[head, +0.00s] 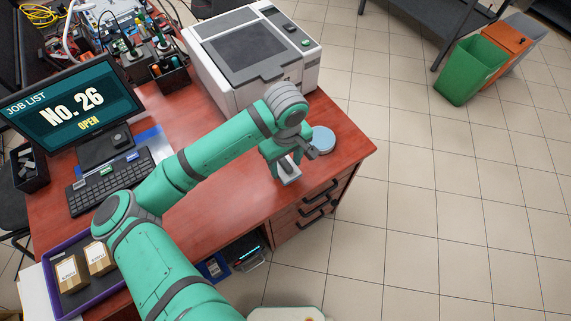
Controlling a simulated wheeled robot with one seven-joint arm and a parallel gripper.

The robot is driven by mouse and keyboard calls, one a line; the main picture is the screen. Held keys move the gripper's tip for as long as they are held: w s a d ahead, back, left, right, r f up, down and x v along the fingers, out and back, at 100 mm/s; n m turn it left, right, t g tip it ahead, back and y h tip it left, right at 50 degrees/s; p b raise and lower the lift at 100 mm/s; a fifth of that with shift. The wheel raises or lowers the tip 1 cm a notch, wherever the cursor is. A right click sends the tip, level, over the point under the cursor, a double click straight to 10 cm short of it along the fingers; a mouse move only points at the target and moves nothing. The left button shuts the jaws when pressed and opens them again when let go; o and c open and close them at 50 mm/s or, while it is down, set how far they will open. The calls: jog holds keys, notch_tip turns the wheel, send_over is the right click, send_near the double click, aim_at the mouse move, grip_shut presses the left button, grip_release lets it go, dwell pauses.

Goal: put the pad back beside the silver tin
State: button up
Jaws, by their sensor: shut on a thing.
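The silver tin (323,140), round with a pale bluish lid, stands on the red-brown desk near its right front corner. My gripper (289,169) points down just left of the tin and a little nearer the front edge. It is shut on a small grey-white piece (291,180), which looks like the pad. Its fingers and wrist hide part of the pad. I cannot tell whether the pad touches the desk. The pad and the tin are a short gap apart.
A white and grey machine (250,55) stands behind my gripper. The desk (235,205) is bare to the left and front. A monitor (72,108), keyboard (112,182) and purple-rimmed tray (57,248) with boxes are at left. Drawer handles (318,205) stick out below the front edge.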

aim_at(286, 161)
jog(key=w+f, duration=0.3)
jog(key=shift+f, duration=0.3)
jog(key=shift+w+f, duration=0.1)
jog(key=shift+f, duration=1.5)
jog(key=shift+f, duration=0.1)
jog(key=o, duration=1)
jog(key=shift+o, duration=0.2)
notch_tip(286, 161, up, 12)
jog(key=shift+r, duration=0.15)
